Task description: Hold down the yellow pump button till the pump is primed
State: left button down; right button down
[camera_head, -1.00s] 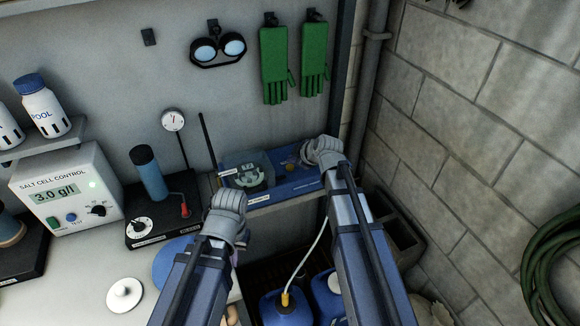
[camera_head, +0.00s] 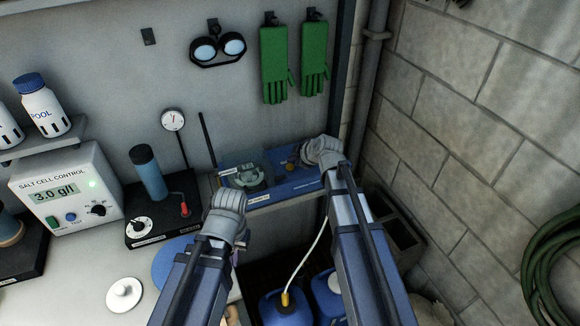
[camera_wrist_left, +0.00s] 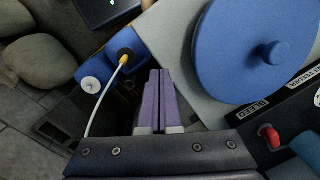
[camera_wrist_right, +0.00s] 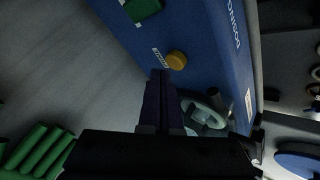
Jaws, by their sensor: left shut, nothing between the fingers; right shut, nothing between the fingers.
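The blue dosing pump (camera_head: 285,187) sits on the ledge at the back wall; its blue case (camera_wrist_right: 215,50) fills much of the right wrist view. The round yellow button (camera_wrist_right: 176,60) is on its face, and partly shows in the head view (camera_head: 290,164). My right gripper (camera_wrist_right: 161,74) is shut and empty, its tips just beside the button in the right wrist view. I cannot tell whether they touch it. A round pump head (camera_wrist_right: 205,111) is beside the fingers. My left gripper (camera_wrist_left: 160,75) is shut and empty above the gap by the bench, away from the pump.
Blue containers (camera_head: 284,308) stand below the ledge, one with a yellow-capped tube. A blue round lid (camera_wrist_left: 255,45) lies on the bench near my left gripper. The salt cell control (camera_head: 67,190) stands at left. A block wall (camera_head: 460,120) bounds the right.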

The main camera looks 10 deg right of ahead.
aim_at(293, 168)
jog(key=shift+f, duration=0.35)
jog(key=shift+f+b, duration=0.45)
jog(key=shift+b, duration=0.25)
dwell(0.4)
jog(key=shift+r, duration=0.1)
dwell(0.8)
jog(key=shift+r+p, duration=0.8)
jog(key=shift+p, duration=0.15)
jog(key=shift+r, duration=0.15)
notch_tip(293, 168, up, 5)
jog(key=p, duration=0.5)
